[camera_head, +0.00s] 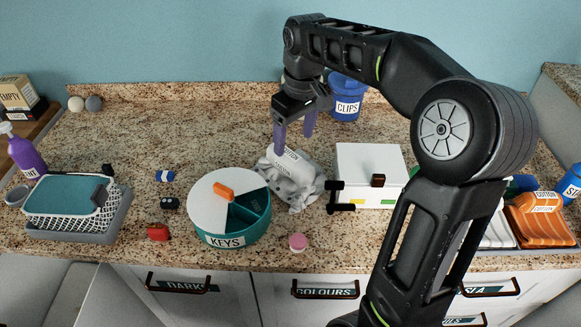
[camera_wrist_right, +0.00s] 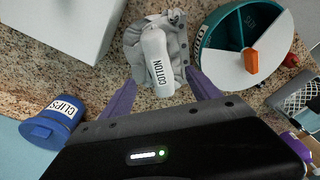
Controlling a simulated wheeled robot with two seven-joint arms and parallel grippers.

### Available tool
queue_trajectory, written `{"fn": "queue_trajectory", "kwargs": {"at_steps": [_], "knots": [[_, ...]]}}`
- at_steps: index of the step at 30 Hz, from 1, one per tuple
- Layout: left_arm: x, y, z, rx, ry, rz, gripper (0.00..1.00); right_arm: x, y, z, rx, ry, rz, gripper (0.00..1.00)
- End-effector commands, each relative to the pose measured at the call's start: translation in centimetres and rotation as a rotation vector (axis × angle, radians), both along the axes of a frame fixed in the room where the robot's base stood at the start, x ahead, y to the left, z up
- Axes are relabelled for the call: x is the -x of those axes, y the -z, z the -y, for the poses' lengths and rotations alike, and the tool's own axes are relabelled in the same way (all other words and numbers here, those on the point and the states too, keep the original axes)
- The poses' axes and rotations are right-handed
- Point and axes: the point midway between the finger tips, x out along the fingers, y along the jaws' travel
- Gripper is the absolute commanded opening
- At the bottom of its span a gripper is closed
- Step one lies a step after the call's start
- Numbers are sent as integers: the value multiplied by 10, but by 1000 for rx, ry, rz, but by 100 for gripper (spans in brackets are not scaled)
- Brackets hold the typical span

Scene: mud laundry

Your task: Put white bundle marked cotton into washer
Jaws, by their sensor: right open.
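A white roll marked COTTON (camera_head: 291,160) lies on a crumpled grey cloth (camera_head: 298,193) on the counter, and together they look like one bundle. In the right wrist view the white roll (camera_wrist_right: 155,58) lies on the grey cloth (camera_wrist_right: 133,38), just ahead of the fingers. My right gripper (camera_head: 295,138) is open and points down, with its purple fingers just above and behind the bundle. No thing in view is clearly marked as a washer. My left gripper is not in view.
A white box (camera_head: 362,160) with dark handles stands right of the bundle. A round KEYS tin (camera_head: 226,236) stands close on its left. A blue CLIPS tub (camera_head: 346,98) stands behind. Labelled drawers (camera_head: 325,305) line the front.

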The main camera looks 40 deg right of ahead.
Motion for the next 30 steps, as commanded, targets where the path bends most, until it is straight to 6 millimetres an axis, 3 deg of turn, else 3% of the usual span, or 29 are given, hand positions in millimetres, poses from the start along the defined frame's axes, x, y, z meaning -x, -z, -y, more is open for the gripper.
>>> {"fn": "queue_trajectory", "kwargs": {"at_steps": [11,22,30], "knots": [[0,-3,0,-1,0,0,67,-3,25,0,0,1,-1,71],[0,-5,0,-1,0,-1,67,-4,30,-1,-1,0,-2,71],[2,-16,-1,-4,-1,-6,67,-11,65,-1,-2,2,-4,71]]}}
